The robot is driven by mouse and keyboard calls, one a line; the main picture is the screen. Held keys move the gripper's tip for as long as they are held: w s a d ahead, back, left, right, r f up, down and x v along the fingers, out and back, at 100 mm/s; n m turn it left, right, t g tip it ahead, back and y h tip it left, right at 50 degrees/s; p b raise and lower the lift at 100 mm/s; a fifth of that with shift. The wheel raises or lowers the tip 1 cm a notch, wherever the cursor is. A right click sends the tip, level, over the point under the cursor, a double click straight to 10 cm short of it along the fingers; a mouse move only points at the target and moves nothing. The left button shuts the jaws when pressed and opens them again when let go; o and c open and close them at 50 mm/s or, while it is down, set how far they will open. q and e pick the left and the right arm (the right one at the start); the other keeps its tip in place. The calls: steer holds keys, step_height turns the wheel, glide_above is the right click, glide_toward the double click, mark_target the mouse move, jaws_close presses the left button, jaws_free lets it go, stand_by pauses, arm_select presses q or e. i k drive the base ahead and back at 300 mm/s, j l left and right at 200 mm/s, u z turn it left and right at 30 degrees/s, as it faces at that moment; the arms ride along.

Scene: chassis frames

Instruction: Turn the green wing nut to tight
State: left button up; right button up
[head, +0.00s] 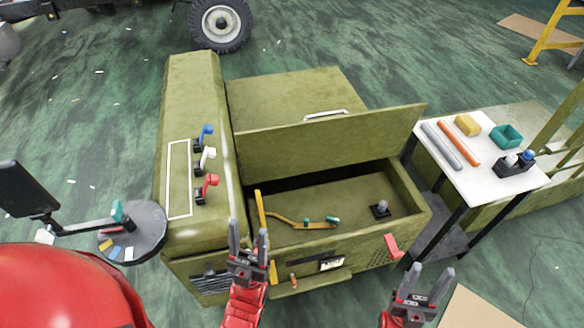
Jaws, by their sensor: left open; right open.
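A small teal-green piece (119,210) stands up from a round grey disc (146,240) at the left, where a dark arm joins it; it looks like the green wing nut. Coloured marks lie on the disc in front of it. The nut's exact angle is too small to tell. My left gripper (249,232) is open and empty, in front of the green cabinet, well to the right of the disc. My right gripper (429,274) is open and empty at the lower right, far from the disc.
A dark panel (27,190) hangs on the arm's left end. The green cabinet (195,100) carries blue, white and red levers (209,186). Its open bay (345,215) holds a yellow lever with a teal end (332,221). A white table (480,175) stands at the right.

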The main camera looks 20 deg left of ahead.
mark_target(332, 221)
steer(key=l+u, duration=0.2)
steer(key=l, duration=0.2)
steer(key=k+l+u, duration=0.2)
steer(key=l, duration=0.15)
steer(key=k+l+u, duration=0.2)
steer(key=l, duration=0.15)
steer(key=l+u, duration=0.2)
steer(key=l, duration=0.15)
steer(key=k+l+u, duration=0.2)
steer(key=l, duration=0.15)
